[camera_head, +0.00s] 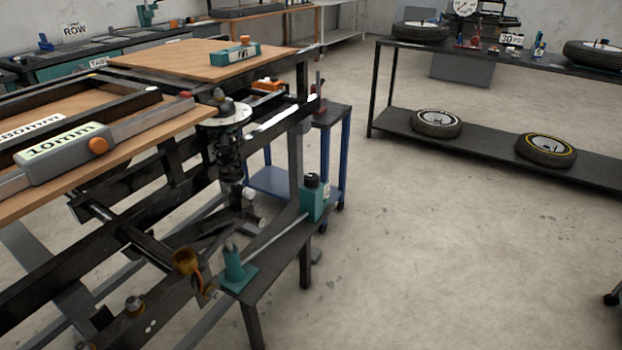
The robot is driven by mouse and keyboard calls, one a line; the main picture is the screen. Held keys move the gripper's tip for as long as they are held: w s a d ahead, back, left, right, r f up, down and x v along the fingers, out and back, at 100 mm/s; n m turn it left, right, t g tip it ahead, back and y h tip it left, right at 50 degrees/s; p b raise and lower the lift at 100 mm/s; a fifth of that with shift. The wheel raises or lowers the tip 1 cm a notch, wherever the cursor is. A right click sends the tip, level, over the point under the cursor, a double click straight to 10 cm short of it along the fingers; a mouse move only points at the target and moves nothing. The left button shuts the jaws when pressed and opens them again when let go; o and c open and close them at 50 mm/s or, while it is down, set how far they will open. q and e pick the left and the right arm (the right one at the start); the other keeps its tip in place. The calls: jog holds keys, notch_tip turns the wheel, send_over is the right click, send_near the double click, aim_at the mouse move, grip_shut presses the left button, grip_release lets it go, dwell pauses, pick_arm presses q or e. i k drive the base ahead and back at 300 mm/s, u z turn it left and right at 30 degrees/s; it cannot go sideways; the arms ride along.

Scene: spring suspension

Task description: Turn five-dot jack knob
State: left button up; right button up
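A teal jack-like body (236,268) with a pointed grey top stands on a low dark bench, at lower centre. A teal block (314,200) with a black knob (312,180) on top stands at the bench's far end, and a pale rod runs between the two. A few white dots show on a dark frame plate (151,326) at bottom left. I cannot make out a five-dot mark on any knob. A brass-coloured cup-shaped part (186,260) is on the frame left of the nearer teal body. Neither of my grippers is in view.
A grey gauge (70,150) labelled 10mm lies on the wooden board at left. A dark spring strut (228,150) stands below a round dial plate (224,114). A blue-legged cart (328,150) is behind the bench. Tyres (437,123) lie on a right shelf.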

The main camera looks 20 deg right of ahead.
aim_at(311, 180)
jog(key=u, duration=0.05)
jog(key=k, duration=0.8)
jog(key=z, duration=1.85)
jog(key=i, duration=2.3)
jog(key=u, duration=0.65)
jog(key=i, duration=1.25)
jog(key=u, duration=1.85)
jog(key=i, duration=0.6)
jog(key=u, duration=0.45)
